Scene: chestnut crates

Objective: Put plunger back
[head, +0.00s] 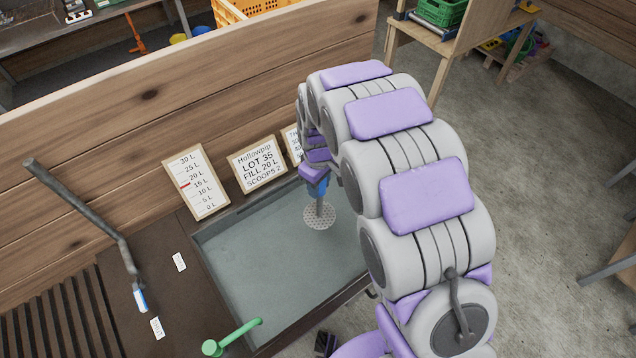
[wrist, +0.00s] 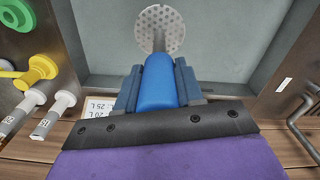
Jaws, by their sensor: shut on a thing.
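The plunger has a blue handle (wrist: 158,85) and a round perforated metal disc (wrist: 160,28) at its end. In the head view the disc (head: 320,215) hangs below my gripper (head: 316,184), over the far right part of a grey basin (head: 195,235). I cannot tell whether the disc touches the water. My gripper is shut on the blue handle, with a finger on each side of it in the wrist view. My arm covers the right side of the basin.
A gauge board (head: 197,182) and a lot sign (head: 257,164) lean against the wooden wall behind the basin. A metal pipe (head: 90,215) is at left and a green handle (head: 232,338) at the near edge. Capped grey tubes (wrist: 50,115) show in the wrist view.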

